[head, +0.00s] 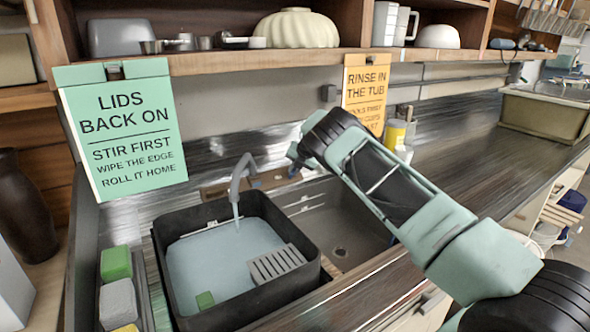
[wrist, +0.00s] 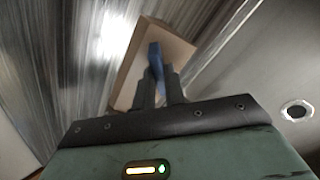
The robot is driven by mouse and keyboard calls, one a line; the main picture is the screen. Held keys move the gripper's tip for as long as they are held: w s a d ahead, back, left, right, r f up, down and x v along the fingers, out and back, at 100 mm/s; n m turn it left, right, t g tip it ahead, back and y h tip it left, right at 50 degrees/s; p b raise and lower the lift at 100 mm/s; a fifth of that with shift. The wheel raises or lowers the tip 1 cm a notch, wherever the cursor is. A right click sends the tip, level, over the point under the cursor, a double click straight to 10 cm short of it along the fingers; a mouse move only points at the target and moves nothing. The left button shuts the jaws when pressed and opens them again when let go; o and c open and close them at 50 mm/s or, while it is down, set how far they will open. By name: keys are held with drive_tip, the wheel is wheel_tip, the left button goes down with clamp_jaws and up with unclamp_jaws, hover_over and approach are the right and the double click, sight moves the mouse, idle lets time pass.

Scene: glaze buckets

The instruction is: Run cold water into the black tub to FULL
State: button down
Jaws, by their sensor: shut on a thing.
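The black tub (head: 163,247) stands in the left part of the sink, with pale blue water (head: 215,262) below its rim. My gripper (head: 297,158) is at the back of the sink, right of the spout. In the wrist view my gripper (wrist: 160,78) is shut on a blue lever (wrist: 155,54), in front of a tan block-like base (wrist: 178,48). A little blue of the lever (head: 293,172) shows in the head view; the rest is hidden.
A grey slatted piece (head: 277,263) and a small green block (head: 205,300) are in the tub. Bare sink basin (head: 345,225) with a drain lies to the right. Green and grey sponges (head: 116,263) sit left. A shelf (head: 260,62) with hanging signs runs above.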

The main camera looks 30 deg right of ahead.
drive_tip(key=m+p, duration=0.2)
drive_tip(key=m, duration=0.2)
drive_tip(key=shift+r+p, duration=0.1)
drive_tip(key=shift+p, duration=0.3)
drive_tip(key=shift+m+t+p, duration=0.3)
drive_tip(key=shift+m+p, duration=0.4)
drive_tip(key=shift+m, duration=1.4)
drive_tip(key=c, duration=1.5)
unclamp_jaws()
drive_tip(key=shift+o, duration=0.2)
